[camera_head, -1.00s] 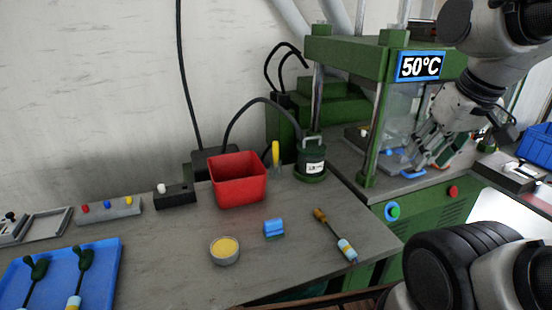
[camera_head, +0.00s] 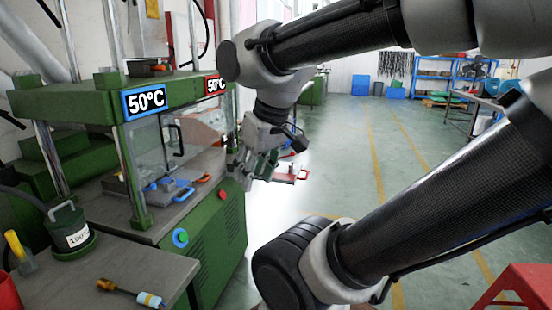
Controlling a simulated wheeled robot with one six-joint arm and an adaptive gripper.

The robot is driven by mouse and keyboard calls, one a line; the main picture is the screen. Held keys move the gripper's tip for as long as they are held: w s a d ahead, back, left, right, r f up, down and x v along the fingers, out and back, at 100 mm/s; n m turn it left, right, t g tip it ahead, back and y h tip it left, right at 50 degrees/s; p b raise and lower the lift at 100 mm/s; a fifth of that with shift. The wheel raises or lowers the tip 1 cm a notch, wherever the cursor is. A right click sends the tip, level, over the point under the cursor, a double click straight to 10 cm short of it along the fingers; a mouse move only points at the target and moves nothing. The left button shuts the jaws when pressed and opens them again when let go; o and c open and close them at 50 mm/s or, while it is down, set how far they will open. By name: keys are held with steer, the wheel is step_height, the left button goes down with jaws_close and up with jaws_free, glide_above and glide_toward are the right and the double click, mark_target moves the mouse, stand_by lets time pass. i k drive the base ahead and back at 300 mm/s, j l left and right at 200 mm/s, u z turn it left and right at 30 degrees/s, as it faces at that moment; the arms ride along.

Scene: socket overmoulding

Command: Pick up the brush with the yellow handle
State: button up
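A tool with a yellow handle (camera_head: 14,246) stands upright at the far left, beside the green pot (camera_head: 70,236); its lower end looks pale and its bristles cannot be made out. A second slim tool (camera_head: 128,292) with an orange-brown end and a pale blue and white end lies on the grey bench. My gripper (camera_head: 250,172) hangs to the right of the press, well away from both tools. Its fingers are small and overlap green and red parts, so I cannot tell whether it is open or holds anything.
The green press (camera_head: 75,105) with a 50°C display (camera_head: 145,101) stands left of my gripper. The grey bench (camera_head: 75,290) lies at lower left, with a red bin (camera_head: 8,290) cut off at the edge. Open green floor (camera_head: 350,140) extends at right, with a red object (camera_head: 515,290) at lower right.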

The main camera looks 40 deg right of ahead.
mark_target(10, 236)
steer(key=z, duration=0.45)
steer(key=i, duration=0.3)
steer(key=u, duration=1.2)
steer(key=l+u, duration=0.2)
steer(key=l, duration=0.25)
steer(key=l+u, duration=0.2)
steer(key=l, duration=0.2)
steer(key=k+l+u, duration=0.15)
steer(key=l, duration=0.25)
steer(key=k+l+u, duration=0.2)
steer(key=l, duration=0.25)
steer(key=i+l+u, duration=0.1)
steer(key=i+l, duration=0.2)
